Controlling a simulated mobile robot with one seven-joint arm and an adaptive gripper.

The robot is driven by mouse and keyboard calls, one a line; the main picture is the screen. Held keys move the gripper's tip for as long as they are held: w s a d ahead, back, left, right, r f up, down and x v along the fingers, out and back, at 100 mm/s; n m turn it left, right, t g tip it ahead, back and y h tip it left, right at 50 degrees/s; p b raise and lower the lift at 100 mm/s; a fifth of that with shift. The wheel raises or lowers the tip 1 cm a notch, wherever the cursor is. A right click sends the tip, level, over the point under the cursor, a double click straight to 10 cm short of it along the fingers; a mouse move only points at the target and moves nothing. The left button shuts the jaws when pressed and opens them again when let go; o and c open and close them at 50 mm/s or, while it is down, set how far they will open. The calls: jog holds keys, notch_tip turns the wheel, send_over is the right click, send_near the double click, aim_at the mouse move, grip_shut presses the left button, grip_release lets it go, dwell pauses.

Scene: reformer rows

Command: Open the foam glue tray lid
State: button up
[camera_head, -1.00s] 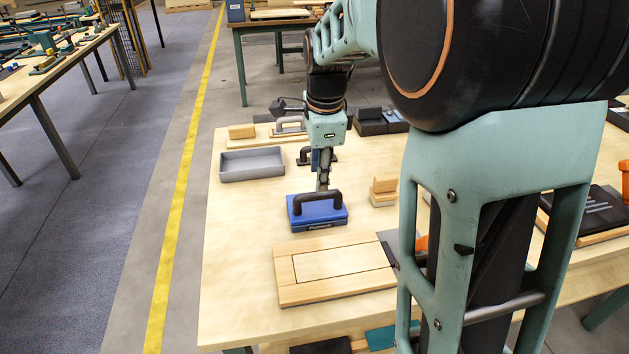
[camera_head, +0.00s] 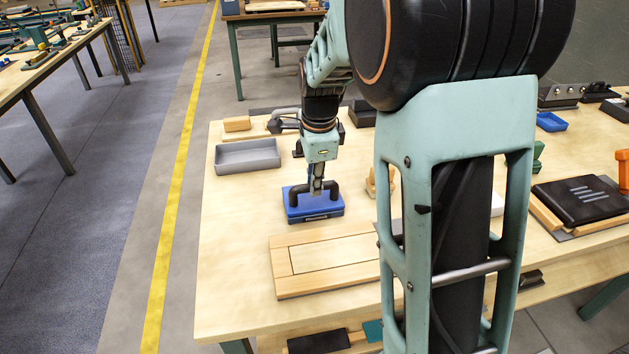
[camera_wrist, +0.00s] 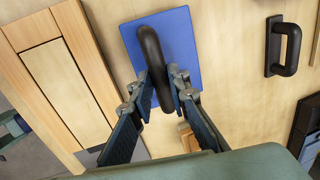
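The foam glue tray with its blue lid (camera_head: 296,212) sits on the pale wooden table. A black arched handle (camera_head: 296,196) stands on the lid, which lies flat and closed. My gripper (camera_head: 317,188) points down at the handle. In the wrist view the lid (camera_wrist: 190,28) lies under my gripper (camera_wrist: 162,90), whose two fingers stand on either side of the handle (camera_wrist: 150,48). The fingers are apart, with a narrow gap seen at the left finger. Contact at the right finger is unclear. The tray's inside is hidden.
A wooden framed board (camera_head: 335,256) lies nearer on the table. An open grey tray (camera_head: 248,155) stands at the back left. Another black handle (camera_wrist: 284,48) shows in the wrist view. A black slab (camera_head: 585,200) lies at the right.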

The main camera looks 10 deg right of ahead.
grip_shut()
jog(key=shift+r+p, duration=0.2)
jog(key=shift+p, duration=0.3)
